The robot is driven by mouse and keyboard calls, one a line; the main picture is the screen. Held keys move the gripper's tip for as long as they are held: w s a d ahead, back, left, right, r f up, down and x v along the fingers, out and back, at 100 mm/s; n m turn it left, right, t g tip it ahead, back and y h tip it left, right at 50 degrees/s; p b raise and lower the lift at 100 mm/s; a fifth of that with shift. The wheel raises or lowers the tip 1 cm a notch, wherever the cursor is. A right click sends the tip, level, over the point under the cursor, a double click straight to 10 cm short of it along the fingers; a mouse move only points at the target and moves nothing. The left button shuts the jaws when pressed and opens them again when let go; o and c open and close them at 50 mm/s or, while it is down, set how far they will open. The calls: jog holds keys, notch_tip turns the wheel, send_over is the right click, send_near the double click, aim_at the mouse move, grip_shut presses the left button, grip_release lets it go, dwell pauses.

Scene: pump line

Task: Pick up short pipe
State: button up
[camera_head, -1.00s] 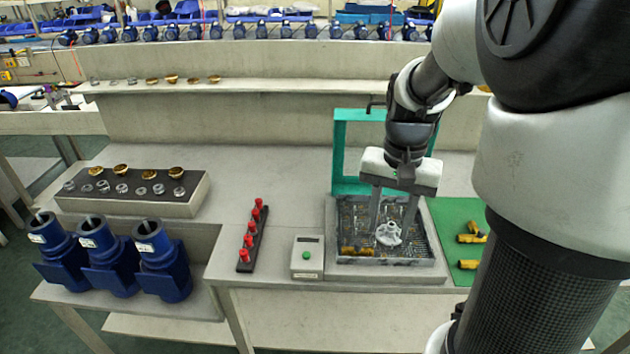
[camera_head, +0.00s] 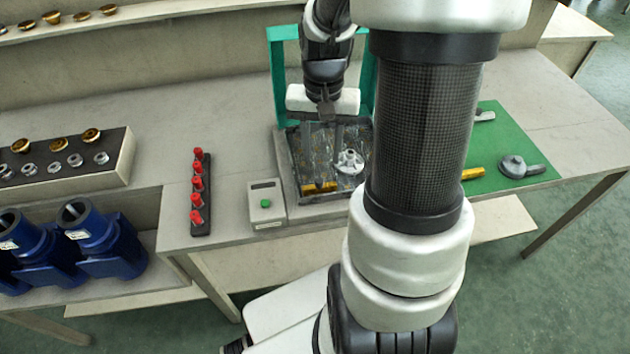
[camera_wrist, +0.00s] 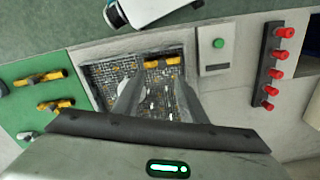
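My gripper (camera_head: 322,150) is above the wire-mesh tray (camera_head: 290,165), fingers pointing down and apart, with nothing seen between them. It also shows open in the wrist view (camera_wrist: 157,85). A short yellow pipe piece (camera_head: 319,187) lies along the tray's front edge, just beyond the fingertips in the wrist view (camera_wrist: 163,62). A silver flanged part (camera_head: 350,162) is in the tray near the right finger; I cannot tell whether they touch. More yellow pipe pieces lie on the green mat (camera_wrist: 82,66), one (camera_wrist: 40,78) above another (camera_wrist: 55,104). Which one is the short pipe is unclear.
A green frame (camera_head: 283,75) stands behind the tray. A grey box with a green button (camera_head: 266,203) and a rack of red knobs (camera_head: 197,192) are to its left. A grey round part (camera_head: 513,166) is on the mat. My arm hides part of the bench.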

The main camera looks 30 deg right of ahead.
aim_at(319, 180)
notch_tip(319, 180, down, 4)
jog(key=shift+r, duration=0.25)
jog(key=shift+a+f+b, duration=0.15)
jog(key=shift+f+b, duration=0.15)
jog(key=shift+f, duration=1.05)
jog(key=shift+a+f+b, duration=0.1)
jog(key=shift+f+b, duration=0.15)
jog(key=shift+f, duration=1.05)
jog(key=shift+c, duration=0.4)
grip_shut()
